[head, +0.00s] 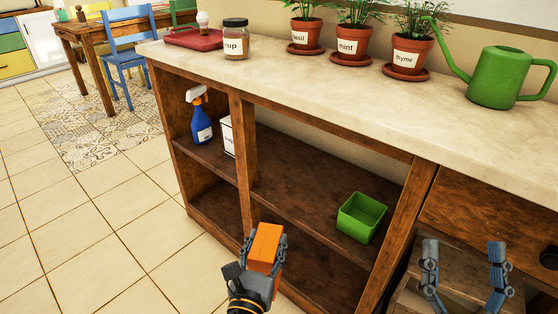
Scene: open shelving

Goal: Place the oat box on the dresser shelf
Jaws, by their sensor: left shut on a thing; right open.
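An orange box (266,243) is held in my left gripper (264,252), in front of the dresser's lower opening; no label shows on it, so I cannot tell whether it is the oat box. The wooden dresser shelf (305,190) runs across the middle, behind and above the box. A white box (227,136) with dark print stands upright in the left compartment, partly hidden by the divider; its label is unreadable. My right gripper (462,262) is open and empty at the lower right, in front of the dresser's right part.
A green bin (362,217) sits on the shelf's right side; the shelf left of it is clear. A blue spray bottle (200,116) stands in the left compartment. A wooden divider (244,148) separates the compartments. A jar (235,40), potted herbs and a watering can (497,78) stand on the top.

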